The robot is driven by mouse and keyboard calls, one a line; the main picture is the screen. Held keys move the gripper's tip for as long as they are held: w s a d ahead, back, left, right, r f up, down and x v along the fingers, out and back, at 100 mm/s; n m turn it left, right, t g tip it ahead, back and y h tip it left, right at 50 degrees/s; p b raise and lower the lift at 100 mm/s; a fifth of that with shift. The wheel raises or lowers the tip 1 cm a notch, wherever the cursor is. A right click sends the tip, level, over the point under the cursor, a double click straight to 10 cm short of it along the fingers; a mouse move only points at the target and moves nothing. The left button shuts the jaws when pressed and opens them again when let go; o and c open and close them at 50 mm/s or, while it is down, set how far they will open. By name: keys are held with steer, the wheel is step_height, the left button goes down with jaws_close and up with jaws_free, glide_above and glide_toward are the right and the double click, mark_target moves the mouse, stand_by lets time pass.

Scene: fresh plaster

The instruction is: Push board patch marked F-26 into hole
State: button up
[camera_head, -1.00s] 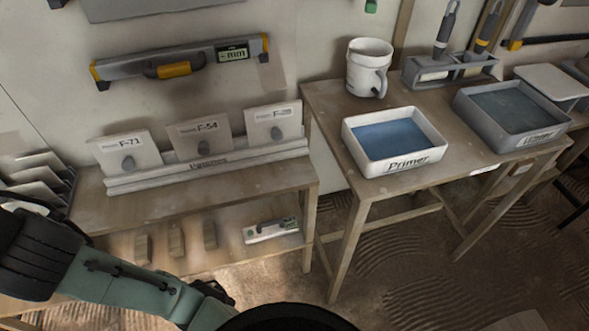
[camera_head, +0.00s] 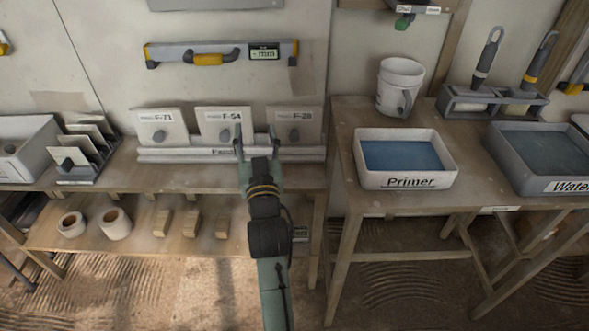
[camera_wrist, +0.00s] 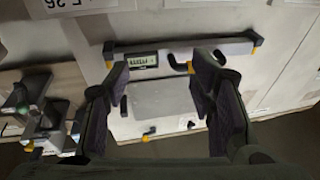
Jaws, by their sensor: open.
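Three pale square patches with grey knobs stand in a row in the rack (camera_head: 180,154) on the left bench. Their labels read F-71 (camera_head: 162,130), F-54 (camera_head: 215,127) and, on the rightmost patch (camera_head: 294,125), what looks like F-28 or F-26; the last digit is too small to be sure. My gripper (camera_head: 256,147) is open and empty, its fingers upright in front of the rack between the middle and right patches. Both spread fingers show in the wrist view (camera_wrist: 162,75). There, a pale surface (camera_wrist: 75,22) at top left carries a partly cut-off label ending in 26. No hole is clearly visible.
A level (camera_head: 220,53) hangs on the wall above the patches. The right table (camera_head: 350,200) holds a primer tray (camera_head: 405,182), a white mug (camera_head: 398,85) and a water tray (camera_head: 545,185). Tape rolls (camera_head: 115,223) and blocks (camera_head: 192,222) lie on the lower shelf.

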mark_target(294, 138)
steer(key=d+f+m+g+h, duration=0.2)
steer(key=d+f+h, duration=0.2)
steer(key=d+f, duration=0.45)
steer(key=w, duration=0.7)
steer(key=w+b, duration=0.1)
steer(key=w, duration=0.2)
steer(key=shift+w+f, duration=0.35)
steer(key=shift+w, duration=0.05)
steer(key=shift+c, duration=0.4)
jaws_close()
steer(key=shift+r, duration=0.1)
steer(key=shift+r+p, duration=1.95)
steer(key=shift+r, duration=0.35)
steer(key=shift+f, duration=0.1)
